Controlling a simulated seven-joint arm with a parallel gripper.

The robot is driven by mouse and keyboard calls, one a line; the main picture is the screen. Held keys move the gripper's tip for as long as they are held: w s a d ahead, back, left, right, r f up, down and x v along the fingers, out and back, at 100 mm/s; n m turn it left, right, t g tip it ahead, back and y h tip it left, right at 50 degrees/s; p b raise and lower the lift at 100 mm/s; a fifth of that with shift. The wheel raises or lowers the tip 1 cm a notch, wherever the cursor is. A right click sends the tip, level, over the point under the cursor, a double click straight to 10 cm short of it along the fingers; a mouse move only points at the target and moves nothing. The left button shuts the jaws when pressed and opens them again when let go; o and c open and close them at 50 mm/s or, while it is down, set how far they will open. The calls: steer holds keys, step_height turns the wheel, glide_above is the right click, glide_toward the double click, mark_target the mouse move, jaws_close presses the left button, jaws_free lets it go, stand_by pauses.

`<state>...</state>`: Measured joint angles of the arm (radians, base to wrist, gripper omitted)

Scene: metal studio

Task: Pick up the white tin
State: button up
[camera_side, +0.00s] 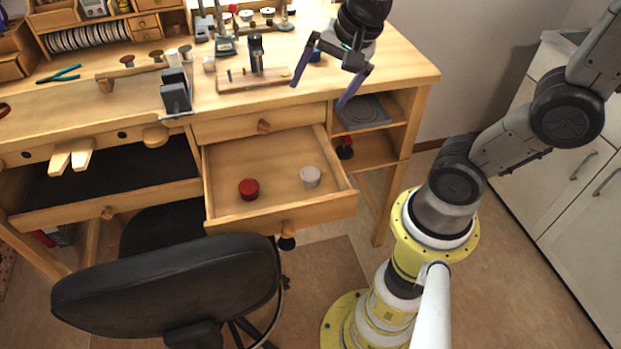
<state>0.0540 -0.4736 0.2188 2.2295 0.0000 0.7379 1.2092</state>
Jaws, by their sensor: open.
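The white tin (310,177) is small and round. It sits inside the open drawer (276,216) of the wooden workbench, towards the drawer's right side. A red tin (249,189) lies in the same drawer to its left, apart from it. My gripper (318,96) is open and empty, with its two dark fingers spread and pointing down. It is above the right part of the bench, higher than the drawer and clear of the white tin.
The bench top (408,70) holds tools, including a small wooden stand (255,78) and dark metal blocks (176,95). Shelves (372,150) are right of the drawer. A black chair (170,285) stands in front. White cabinets (580,190) are at the right.

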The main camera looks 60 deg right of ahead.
steer(key=w+d+f+m+g, duration=0.3)
steer(key=w+f+m, duration=0.3)
steer(key=f, duration=0.4)
steer(key=g, duration=0.2)
glide_above(311, 173)
steer(key=shift+m, duration=0.4)
steer(key=f, duration=1.4)
steer(key=shift+s+a+f, duration=0.2)
steer(key=shift+a+f, duration=0.05)
steer(key=shift+w+d+f, duration=0.1)
steer(key=shift+w+f, duration=0.05)
steer(key=shift+f, duration=1.3)
steer(key=shift+w+d+f, duration=0.1)
steer(key=shift+f, duration=1.35)
steer(key=c, duration=1.4)
